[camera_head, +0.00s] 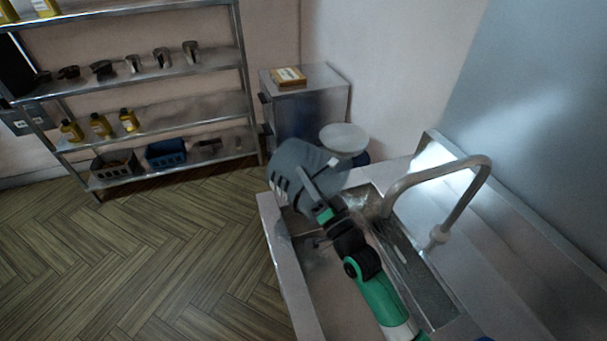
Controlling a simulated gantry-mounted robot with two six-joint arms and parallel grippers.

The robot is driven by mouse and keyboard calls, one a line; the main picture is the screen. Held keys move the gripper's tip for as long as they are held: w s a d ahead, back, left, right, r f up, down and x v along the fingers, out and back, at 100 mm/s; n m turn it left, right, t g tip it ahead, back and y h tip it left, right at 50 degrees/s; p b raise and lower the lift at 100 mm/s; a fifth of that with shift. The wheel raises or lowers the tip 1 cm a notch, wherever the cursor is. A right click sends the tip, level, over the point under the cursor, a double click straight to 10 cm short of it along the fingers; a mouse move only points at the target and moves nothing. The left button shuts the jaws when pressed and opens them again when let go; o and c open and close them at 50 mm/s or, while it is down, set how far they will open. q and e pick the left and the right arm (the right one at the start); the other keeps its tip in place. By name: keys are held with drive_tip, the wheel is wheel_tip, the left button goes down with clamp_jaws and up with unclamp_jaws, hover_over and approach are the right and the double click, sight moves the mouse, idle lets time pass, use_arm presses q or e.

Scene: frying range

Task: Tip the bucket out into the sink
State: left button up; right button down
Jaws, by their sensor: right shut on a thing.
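The bucket (297,165) is grey and appears tilted over the far left end of the sink (385,215). My right gripper (318,200) is shut on the near side of the bucket. My right arm reaches up to it from the lower right, across the sink basin. The arm and the bucket hide part of the basin. I cannot see into the bucket or tell what it holds. My left gripper is not in view.
A curved metal faucet (445,180) arches over the sink's right side. A round white top (343,138) shows just behind the bucket. A metal cabinet (312,108) stands beyond. A shelf rack (160,95) with bottles and containers stands back left. The wooden floor (150,260) is clear.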

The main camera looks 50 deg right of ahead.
drive_tip(key=shift+r, duration=0.1)
idle(0.5)
wheel_tip(320, 180, up, 5)
drive_tip(key=p, duration=0.5)
idle(0.6)
